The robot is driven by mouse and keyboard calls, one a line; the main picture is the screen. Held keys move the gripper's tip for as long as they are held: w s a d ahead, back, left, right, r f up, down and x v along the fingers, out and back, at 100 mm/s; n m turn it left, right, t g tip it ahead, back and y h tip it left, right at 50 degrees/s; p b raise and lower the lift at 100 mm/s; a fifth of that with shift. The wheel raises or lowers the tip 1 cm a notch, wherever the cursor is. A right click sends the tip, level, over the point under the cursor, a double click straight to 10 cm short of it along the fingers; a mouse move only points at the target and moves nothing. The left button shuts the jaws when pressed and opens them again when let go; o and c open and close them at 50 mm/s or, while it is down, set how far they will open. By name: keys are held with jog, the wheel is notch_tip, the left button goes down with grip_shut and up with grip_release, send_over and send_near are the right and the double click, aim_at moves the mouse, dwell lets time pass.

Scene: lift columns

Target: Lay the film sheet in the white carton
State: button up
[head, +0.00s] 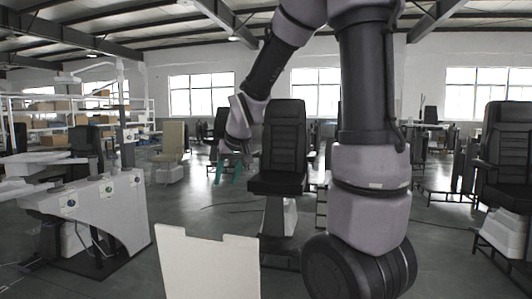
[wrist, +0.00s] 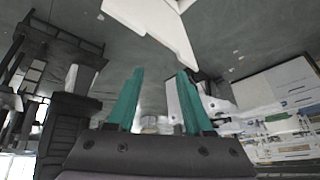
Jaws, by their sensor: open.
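My gripper (head: 228,174) hangs in front of the black chair's left side in the head view, with its two teal fingers apart. The wrist view shows the same open fingers (wrist: 160,74) with nothing held between them. A white panel (head: 207,265) with a notched top edge stands low in the head view, below the gripper; I cannot tell whether it is part of the white carton. A pale angular piece (wrist: 152,24) shows at the top of the wrist view, apart from the fingers. I cannot make out the film sheet in either view.
A black seat on a column (head: 279,150) stands behind my gripper. Another black chair (head: 508,150) is at the right. A white machine with round buttons (head: 100,212) is at the left. Shelves with boxes (head: 60,112) are farther back. Grey floor shows between them.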

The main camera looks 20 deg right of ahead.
jog(key=s+d+r+m, duration=0.1)
jog(key=s+r, duration=0.2)
jog(key=s, duration=0.3)
jog(key=s+d+r+m, duration=0.1)
jog(key=s+r, duration=0.3)
jog(key=s, duration=0.3)
jog(key=s+d+r+m+t, duration=0.1)
jog(key=s+d+r+m, duration=0.1)
jog(key=s, duration=0.5)
jog(key=shift+s+r+y, duration=0.2)
jog(key=shift+r+y, duration=0.2)
jog(key=shift+r, duration=0.3)
